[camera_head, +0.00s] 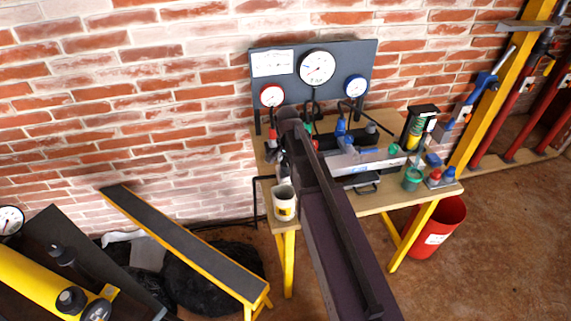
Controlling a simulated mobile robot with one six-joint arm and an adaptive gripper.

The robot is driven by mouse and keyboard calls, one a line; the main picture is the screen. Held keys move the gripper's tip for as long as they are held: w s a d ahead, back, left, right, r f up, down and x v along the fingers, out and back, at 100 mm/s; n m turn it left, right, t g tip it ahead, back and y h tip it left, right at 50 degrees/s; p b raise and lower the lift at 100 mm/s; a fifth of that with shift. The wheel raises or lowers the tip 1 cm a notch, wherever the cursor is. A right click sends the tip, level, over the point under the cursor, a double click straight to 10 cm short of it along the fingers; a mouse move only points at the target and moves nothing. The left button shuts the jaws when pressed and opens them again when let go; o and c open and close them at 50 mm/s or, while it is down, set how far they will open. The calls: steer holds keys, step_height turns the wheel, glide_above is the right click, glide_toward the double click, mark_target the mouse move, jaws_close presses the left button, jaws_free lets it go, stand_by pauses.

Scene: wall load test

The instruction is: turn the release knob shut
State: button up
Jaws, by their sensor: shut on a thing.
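My dark arm reaches up from the lower right over the workbench (375,203). My gripper (282,166) shows small and partly hidden at the arm's far end, near the bench's left side. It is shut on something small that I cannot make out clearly. The release knob cannot be told apart here; the arm and gripper cover that area. The gauge panel (290,92) stands behind, with a large white dial (317,67) and two smaller ones.
A white mug (284,203) stands at the bench's front left, close to the gripper. A green pot (412,179) and a yellow spring-like part (416,133) stand on the right. A red bucket (438,225) is on the floor.

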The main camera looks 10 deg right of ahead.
steer(key=shift+s, duration=0.15)
steer(key=o, duration=1.1)
steer(key=shift+o, duration=0.2)
steer(key=shift+r, duration=0.1)
